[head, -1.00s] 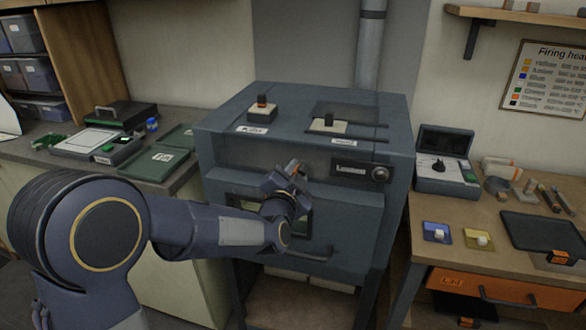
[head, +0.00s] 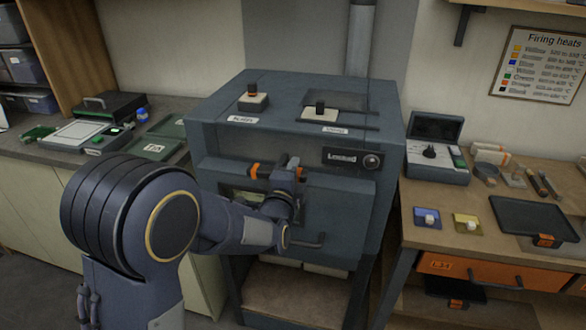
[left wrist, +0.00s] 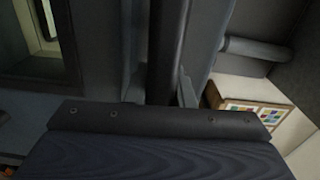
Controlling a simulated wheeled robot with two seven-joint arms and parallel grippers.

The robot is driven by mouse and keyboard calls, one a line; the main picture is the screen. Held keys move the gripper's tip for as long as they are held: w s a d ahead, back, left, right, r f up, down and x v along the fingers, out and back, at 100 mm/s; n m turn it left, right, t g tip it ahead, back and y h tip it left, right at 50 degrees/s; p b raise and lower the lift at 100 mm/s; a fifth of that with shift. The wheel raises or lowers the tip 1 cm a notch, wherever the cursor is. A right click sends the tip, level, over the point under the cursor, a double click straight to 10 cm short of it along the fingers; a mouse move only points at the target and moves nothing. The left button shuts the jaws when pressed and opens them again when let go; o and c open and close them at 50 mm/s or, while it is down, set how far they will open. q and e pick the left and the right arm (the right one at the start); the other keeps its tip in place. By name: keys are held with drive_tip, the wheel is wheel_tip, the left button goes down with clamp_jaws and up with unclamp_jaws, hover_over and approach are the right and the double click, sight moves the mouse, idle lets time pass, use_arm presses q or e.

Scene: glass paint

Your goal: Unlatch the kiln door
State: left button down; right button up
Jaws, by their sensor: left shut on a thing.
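The grey kiln (head: 230,135) stands in the middle of the head view, with its door (head: 340,215) closed at the front. A latch with orange parts (head: 256,171) lies across the top of the door, left of the name plate. My left gripper (head: 287,171) is shut on the latch and hides part of it. A bar handle (head: 308,243) is lower on the door. In the left wrist view a dark bar (left wrist: 167,45) runs up from the gripper, with the door window (left wrist: 35,35) at left. My right gripper is not in view.
A workbench (head: 420,185) with a control box (head: 436,165), blue and yellow pads and a black tray (head: 530,215) is at right. A counter (head: 50,155) with green trays is at left.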

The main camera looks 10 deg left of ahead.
use_arm(q)
drive_tip(key=shift+f+m, duration=0.2)
drive_tip(key=shift+m, duration=0.2)
drive_tip(key=c, duration=1.2)
unclamp_jaws()
drive_tip(key=shift+c, duration=0.2)
drive_tip(key=shift+s, duration=0.1)
drive_tip(key=s, duration=0.7)
drive_tip(key=shift+s+b, duration=0.35)
drive_tip(key=shift+b, duration=0.1)
drive_tip(key=shift+a, duration=0.1)
